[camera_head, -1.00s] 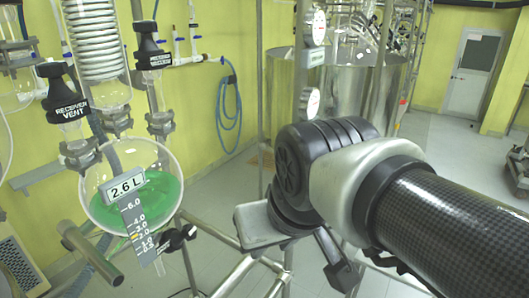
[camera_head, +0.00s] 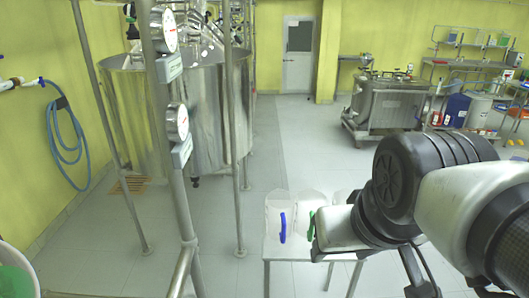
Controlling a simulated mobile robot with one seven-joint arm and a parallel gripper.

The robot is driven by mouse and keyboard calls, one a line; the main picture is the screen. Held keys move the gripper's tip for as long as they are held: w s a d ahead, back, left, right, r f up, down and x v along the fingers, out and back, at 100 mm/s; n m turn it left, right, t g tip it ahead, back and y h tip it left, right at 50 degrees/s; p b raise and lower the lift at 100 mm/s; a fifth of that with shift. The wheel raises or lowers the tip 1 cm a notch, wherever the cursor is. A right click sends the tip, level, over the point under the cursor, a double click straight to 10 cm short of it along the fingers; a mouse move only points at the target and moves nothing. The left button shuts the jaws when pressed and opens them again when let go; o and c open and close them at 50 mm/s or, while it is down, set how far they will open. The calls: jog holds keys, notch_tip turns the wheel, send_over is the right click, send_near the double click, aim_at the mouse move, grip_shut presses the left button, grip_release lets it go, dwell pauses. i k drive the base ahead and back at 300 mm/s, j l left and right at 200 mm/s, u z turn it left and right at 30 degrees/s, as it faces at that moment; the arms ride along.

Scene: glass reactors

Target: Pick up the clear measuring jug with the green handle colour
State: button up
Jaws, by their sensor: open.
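The clear measuring jug with the green handle (camera_head: 311,225) stands on a small light table (camera_head: 290,251). Its body is pale and partly hidden behind the head of my arm, and only its handle shows clearly. A similar clear jug with a blue handle (camera_head: 280,209) stands just to its left. My gripper (camera_head: 413,272) is at the lower right, seen from behind, in front of and to the right of the jugs in the picture. It is open, and nothing shows held in it.
A large steel tank (camera_head: 190,110) with pipes and gauges (camera_head: 177,123) stands at the left. A wheeled steel vessel (camera_head: 385,105), a blue container (camera_head: 457,110) and a bench (camera_head: 470,62) are at the back right. The floor (camera_head: 310,150) behind the table is clear.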

aim_at(309, 199)
jog(key=z, duration=0.2)
jog(key=i+l, duration=0.1)
jog(key=i, duration=0.35)
jog(key=i+l+u, duration=0.1)
jog(key=i, duration=0.3)
